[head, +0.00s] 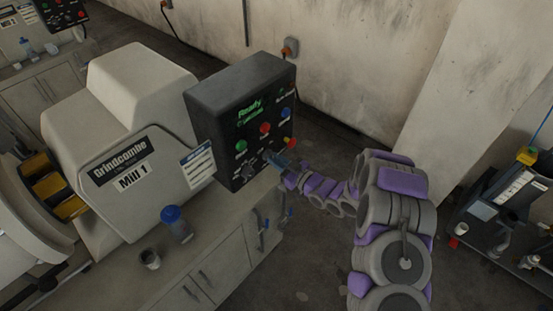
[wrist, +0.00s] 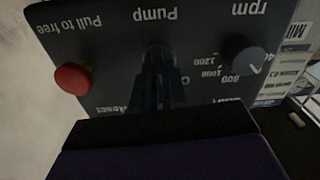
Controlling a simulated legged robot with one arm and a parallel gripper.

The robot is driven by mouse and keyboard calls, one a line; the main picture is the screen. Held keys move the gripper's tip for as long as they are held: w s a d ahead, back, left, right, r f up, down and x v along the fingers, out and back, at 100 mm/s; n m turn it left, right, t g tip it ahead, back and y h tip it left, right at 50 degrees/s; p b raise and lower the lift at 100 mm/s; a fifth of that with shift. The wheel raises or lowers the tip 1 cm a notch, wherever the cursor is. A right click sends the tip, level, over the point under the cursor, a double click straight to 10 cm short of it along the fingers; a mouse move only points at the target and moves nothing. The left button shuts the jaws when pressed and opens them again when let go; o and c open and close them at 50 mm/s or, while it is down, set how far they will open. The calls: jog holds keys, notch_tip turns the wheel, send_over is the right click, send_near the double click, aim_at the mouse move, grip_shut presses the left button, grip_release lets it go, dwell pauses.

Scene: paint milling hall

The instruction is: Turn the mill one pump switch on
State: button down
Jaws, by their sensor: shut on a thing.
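The dark control box (head: 240,120) stands at the right end of the machine labelled Mill 1 (head: 135,165). My gripper (head: 274,160) reaches in from the right to the lower part of the panel. In the wrist view, where the panel appears upside down, my gripper (wrist: 158,80) is shut at the Pump label (wrist: 155,14). The fingers cover the pump switch there, so its position cannot be read. The rpm knob (wrist: 245,58) is to the right of the fingers, and the red Pull to free button (wrist: 72,78) is to the left.
Green, red and blue buttons (head: 265,128) sit higher on the panel, below the green Ready display (head: 250,110). A loaded cart (head: 505,215) is at the far right.

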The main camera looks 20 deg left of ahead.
jog(key=shift+w+d+m+p, duration=0.1)
jog(key=shift+m+p, duration=1.75)
jog(key=shift+m, duration=1.75)
jog(key=shift+f, duration=0.1)
jog(key=c, duration=1.2)
grip_release()
jog(key=shift+w, duration=0.1)
jog(key=shift+o, duration=0.2)
jog(key=shift+d, duration=0.1)
jog(key=b+v, duration=0.1)
jog(key=v, duration=1.6)
jog(key=shift+d, duration=0.1)
